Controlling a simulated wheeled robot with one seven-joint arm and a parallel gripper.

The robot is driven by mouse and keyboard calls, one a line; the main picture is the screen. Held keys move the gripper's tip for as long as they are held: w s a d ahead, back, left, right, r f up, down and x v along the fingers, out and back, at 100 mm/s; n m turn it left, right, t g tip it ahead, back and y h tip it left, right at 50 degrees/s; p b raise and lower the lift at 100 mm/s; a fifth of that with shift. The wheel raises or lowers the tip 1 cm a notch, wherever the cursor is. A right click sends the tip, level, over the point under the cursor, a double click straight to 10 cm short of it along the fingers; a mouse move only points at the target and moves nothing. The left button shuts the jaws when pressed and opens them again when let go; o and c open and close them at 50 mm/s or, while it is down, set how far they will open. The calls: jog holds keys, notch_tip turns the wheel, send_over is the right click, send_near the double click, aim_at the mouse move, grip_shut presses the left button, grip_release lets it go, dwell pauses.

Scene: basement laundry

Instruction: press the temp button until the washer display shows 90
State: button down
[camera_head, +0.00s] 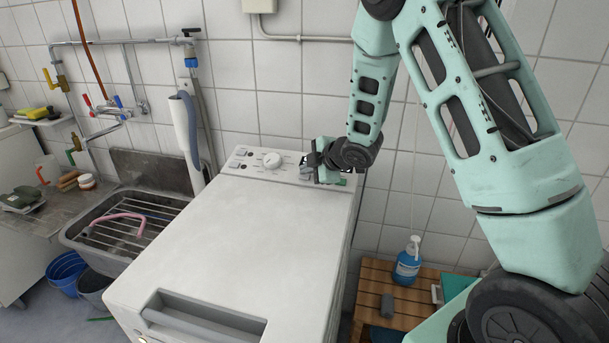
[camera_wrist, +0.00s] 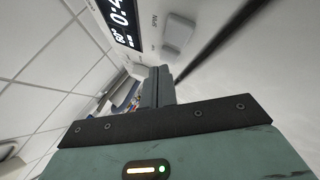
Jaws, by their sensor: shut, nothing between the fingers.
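The white top-loading washer (camera_head: 240,235) stands in the middle of the head view, its control panel (camera_head: 255,155) along the back edge. My gripper (camera_head: 311,172) is shut and empty at the panel's right end, hiding part of it. In the wrist view, the fingertips (camera_wrist: 160,82) are together, close to the panel. The dark display (camera_wrist: 122,20) is cut off at the top; large digits beginning "0:4" show, with smaller figures beside them that I cannot read surely. A grey button (camera_wrist: 178,36) lies beyond the fingertips. I cannot tell which button is temp, or whether the fingertips touch one.
A round knob (camera_head: 272,160) sits on the panel left of my gripper. A sink (camera_head: 125,215) with a rack is left of the washer. A wooden stool (camera_head: 390,300) with a blue soap bottle (camera_head: 408,262) is at right. The washer's lid is clear.

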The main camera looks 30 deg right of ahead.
jog(key=shift+s+r, duration=0.1)
jog(key=shift+r, duration=0.2)
jog(key=r+p, duration=0.2)
jog(key=r, duration=0.1)
jog(key=s+a+r+p, duration=0.1)
jog(key=shift+r, duration=0.4)
dwell(0.8)
